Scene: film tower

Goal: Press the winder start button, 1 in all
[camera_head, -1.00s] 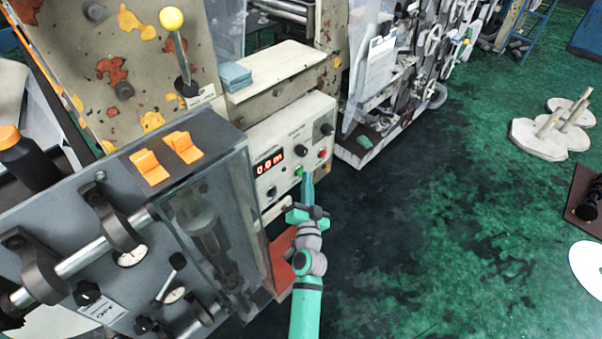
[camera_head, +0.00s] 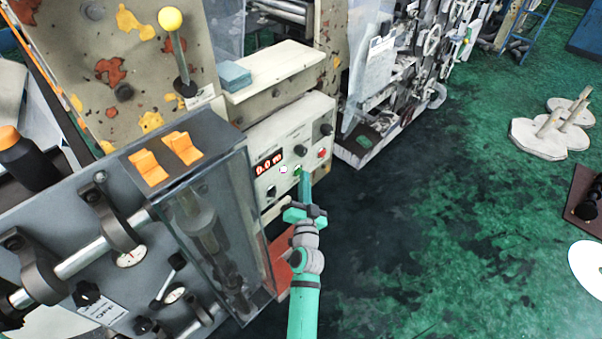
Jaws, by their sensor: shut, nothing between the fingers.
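The winder control panel (camera_head: 298,133) is a cream box with a red-lit digital display (camera_head: 268,164), dark knobs and small buttons. A green button (camera_head: 297,169) sits low on its face, partly hidden by my gripper. A red button (camera_head: 322,153) is to its right. My turquoise gripper (camera_head: 304,175) is shut and empty. It points up at the panel, its tips at the green button's right edge in the picture. I cannot tell whether they touch it or whether it is pushed in. A small round whitish lamp (camera_head: 283,170) is left of the green button.
A grey machine with a clear guard (camera_head: 215,230) and orange switches (camera_head: 165,158) stands close on the left. A yellow-knobbed lever (camera_head: 171,20) rises behind it. The green floor (camera_head: 430,220) to the right is mostly open, with white spools (camera_head: 540,138) farther off.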

